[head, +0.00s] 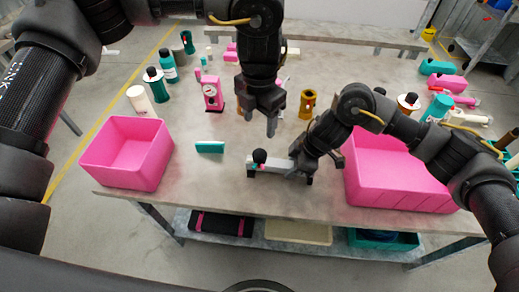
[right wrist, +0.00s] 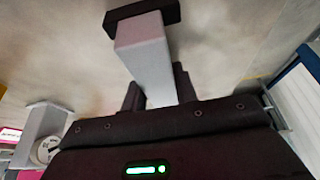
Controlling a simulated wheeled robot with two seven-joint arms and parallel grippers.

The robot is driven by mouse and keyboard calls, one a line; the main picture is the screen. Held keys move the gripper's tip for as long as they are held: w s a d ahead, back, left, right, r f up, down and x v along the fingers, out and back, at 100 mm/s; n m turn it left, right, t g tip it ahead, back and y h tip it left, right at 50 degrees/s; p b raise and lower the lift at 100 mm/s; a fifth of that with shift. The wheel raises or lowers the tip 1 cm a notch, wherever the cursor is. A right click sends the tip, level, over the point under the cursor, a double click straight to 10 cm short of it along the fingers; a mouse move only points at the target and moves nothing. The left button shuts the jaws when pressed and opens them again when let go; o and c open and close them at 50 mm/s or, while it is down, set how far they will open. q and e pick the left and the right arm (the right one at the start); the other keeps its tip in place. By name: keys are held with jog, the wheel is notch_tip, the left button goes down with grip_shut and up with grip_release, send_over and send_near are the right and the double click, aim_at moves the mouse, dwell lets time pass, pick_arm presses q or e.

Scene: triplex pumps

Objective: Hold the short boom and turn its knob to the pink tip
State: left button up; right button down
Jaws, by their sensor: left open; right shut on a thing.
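The short boom (head: 270,161) is a light grey bar with dark feet, lying on the table near its front edge. Its round black knob (head: 259,156) is at the left end, with small pink and teal marks beside it; where the knob points is too small to tell. My right gripper (head: 298,169) is shut on the boom's right part. In the right wrist view, the boom (right wrist: 148,55) runs between my right fingers (right wrist: 158,92), with a dark foot beyond. My left gripper (head: 271,125) is open and empty, pointing down above and behind the boom, apart from the knob.
A pink bin (head: 128,153) stands at the left and a larger pink tray (head: 400,185) at the right, close to my right arm. A teal block (head: 209,147) lies left of the boom. A pink gauge (head: 212,93) and a brown ring-shaped part (head: 307,103) stand behind. Bottles line both sides.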

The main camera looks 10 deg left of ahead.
aim_at(259, 153)
pick_arm(q)
notch_tip(259, 153, down, 12)
dwell(0.6)
jog(key=c, duration=1)
jog(key=m, duration=0.5)
jog(key=o, duration=1)
jog(key=shift+r, duration=0.1)
